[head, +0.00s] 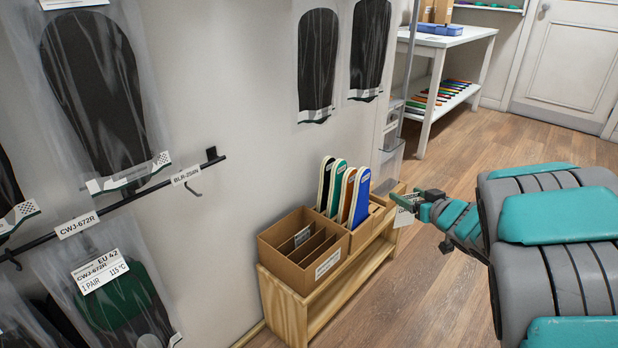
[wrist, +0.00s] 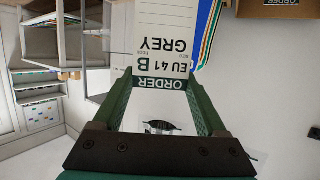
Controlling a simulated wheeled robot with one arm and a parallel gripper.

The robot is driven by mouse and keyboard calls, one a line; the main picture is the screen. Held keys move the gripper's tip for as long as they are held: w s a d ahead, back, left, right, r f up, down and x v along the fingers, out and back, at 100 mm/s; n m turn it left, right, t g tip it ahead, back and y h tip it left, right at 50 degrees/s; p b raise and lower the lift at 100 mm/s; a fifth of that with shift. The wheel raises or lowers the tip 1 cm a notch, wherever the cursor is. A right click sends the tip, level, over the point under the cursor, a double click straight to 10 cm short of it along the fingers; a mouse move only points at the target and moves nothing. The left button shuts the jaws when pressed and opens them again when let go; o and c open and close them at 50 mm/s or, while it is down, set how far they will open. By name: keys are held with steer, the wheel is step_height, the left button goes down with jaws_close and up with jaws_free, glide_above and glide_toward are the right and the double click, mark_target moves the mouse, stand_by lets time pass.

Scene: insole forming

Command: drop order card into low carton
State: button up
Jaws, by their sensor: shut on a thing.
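The order card is white with a dark green header. In the wrist view the card (wrist: 165,45) reads ORDER, EU 41 B, GREY, upside down. My gripper (wrist: 166,82) is shut on its header end. In the head view my gripper (head: 408,202) is right of the wooden bench, and a small part of the card (head: 404,217) hangs below the fingers. The low cardboard carton (head: 326,264) stands on the near end of the bench, with open dividers and a white front label. The card is apart from it, to its right. A carton with an ORDER label (wrist: 283,3) shows at the wrist view's top right.
Several coloured insoles (head: 342,192) stand upright in a box behind the low carton. The wooden bench (head: 290,305) stands along the wall. Bagged insoles hang on a black rail (head: 130,198) at left. A white shelf table (head: 450,42) stands at the back. The floor is clear.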

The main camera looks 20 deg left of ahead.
steer(key=s+a+n+g+y+p, duration=0.3)
steer(key=a, duration=0.9)
steer(key=s+a+n+g+y+p, duration=0.2)
steer(key=a+n+g+p, duration=0.1)
steer(key=a, duration=0.9)
steer(key=f+b, duration=0.4)
steer(key=f, duration=0.1)
steer(key=shift+s+a+f, duration=0.2)
steer(key=o, duration=1.2)
steer(key=shift+d+r, duration=0.1)
